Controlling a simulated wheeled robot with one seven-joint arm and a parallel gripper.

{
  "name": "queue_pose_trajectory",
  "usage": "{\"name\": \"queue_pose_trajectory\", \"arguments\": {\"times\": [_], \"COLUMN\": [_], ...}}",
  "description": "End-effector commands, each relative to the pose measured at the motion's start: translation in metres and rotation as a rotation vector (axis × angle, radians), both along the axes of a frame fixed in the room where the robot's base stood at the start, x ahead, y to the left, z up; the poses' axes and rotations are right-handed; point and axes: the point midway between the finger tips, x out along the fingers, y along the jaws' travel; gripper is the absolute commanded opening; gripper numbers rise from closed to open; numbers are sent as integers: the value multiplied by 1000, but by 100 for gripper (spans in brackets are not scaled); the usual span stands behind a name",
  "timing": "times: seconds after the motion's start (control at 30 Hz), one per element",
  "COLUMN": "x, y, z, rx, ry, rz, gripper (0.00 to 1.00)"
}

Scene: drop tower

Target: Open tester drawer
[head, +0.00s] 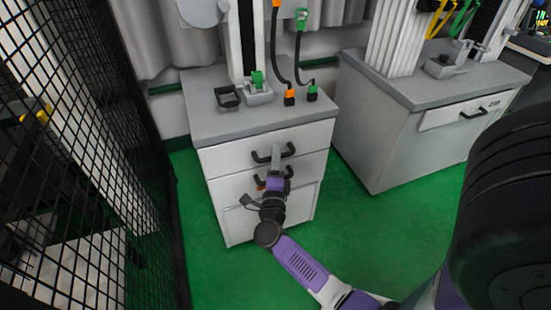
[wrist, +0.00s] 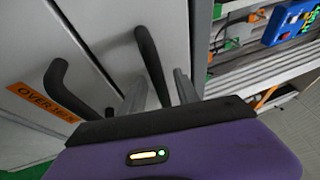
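The near grey cabinet (head: 215,190) has a top drawer (head: 222,158) with a black bar handle (head: 262,157) and a lower drawer with a similar handle. Both drawers look shut. My gripper (head: 276,160) is at the top drawer's front, over its handle. In the wrist view, the two grey fingers of my gripper (wrist: 160,88) are apart, with the end of a black handle (wrist: 150,60) seemingly between them. Gaps show beside the handle, so I see no grip. The lower handle (wrist: 58,85) is to the left, beside an orange label (wrist: 45,102).
A second cabinet (head: 385,130) with a drawer stands to the right. A black mesh fence (head: 90,150) runs along the left. Fixtures and orange and green plugs (head: 290,97) sit on the near cabinet's top. Green floor (head: 350,220) is clear between the cabinets.

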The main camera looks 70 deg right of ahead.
Motion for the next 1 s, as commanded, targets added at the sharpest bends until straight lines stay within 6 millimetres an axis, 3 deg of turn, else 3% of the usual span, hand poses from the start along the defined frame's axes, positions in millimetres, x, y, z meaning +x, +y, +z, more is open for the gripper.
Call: {"name": "queue_pose_trajectory", "arguments": {"times": [0.3, 0.5, 1.0], "x": [1, 1, 1], "y": [-3, -3, -3], "z": [1, 1, 0], "rx": [0, 0, 1], "ry": [1, 1, 1], "rz": [1, 1, 1], "gripper": [38, 0, 0]}}
